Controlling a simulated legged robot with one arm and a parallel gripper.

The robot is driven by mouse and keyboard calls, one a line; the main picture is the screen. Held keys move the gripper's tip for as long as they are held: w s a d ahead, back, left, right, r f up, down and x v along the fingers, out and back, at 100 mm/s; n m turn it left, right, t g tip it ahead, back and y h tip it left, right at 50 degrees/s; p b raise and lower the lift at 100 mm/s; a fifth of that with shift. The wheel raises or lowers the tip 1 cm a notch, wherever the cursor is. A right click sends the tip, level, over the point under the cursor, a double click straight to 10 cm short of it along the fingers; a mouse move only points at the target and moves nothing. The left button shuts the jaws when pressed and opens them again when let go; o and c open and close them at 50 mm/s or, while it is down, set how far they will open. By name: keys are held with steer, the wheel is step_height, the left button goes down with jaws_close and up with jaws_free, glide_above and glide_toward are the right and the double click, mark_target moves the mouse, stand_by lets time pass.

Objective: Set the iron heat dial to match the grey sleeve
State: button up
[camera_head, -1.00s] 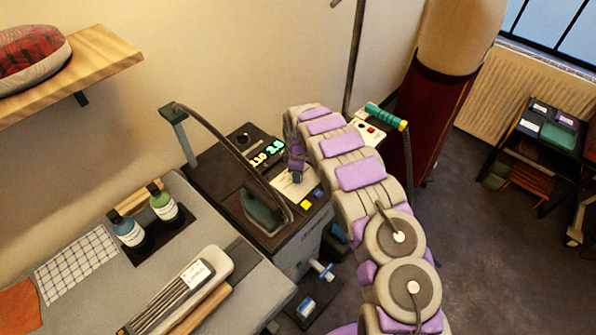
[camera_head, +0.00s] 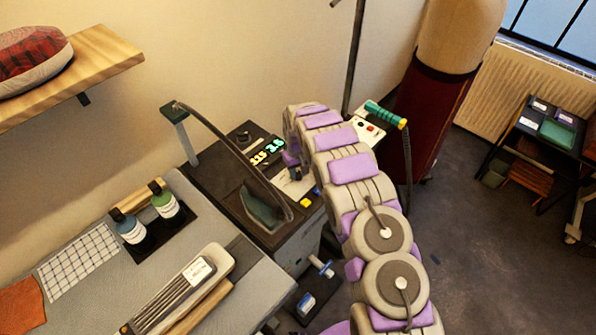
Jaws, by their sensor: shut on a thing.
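A dark ironing station (camera_head: 213,178) stands against the wall with an iron (camera_head: 263,207) resting on its top. My gripper (camera_head: 296,172) reaches down at the right of this display, by a pale label plate. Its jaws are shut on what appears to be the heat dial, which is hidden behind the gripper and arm. A small dark knob (camera_head: 243,137) sits left of the display.
A wooden shelf (camera_head: 85,70) juts out above. A green-handled steamer (camera_head: 385,115) and a dress form (camera_head: 440,90) stand behind my arm.

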mark_target(297, 173)
steer(key=m, duration=0.4)
steer(key=shift+w+a+r+m, duration=0.1)
steer(key=shift+w+r+m, duration=0.05)
steer(key=shift+m, duration=0.25)
steer(key=m, duration=0.4)
steer(key=shift+m, duration=0.3)
steer(key=o, duration=1)
steer(key=shift+o, duration=0.2)
step_height(297, 173, up, 17)
steer(key=p, duration=0.1)
steer(key=shift+r, duration=0.1)
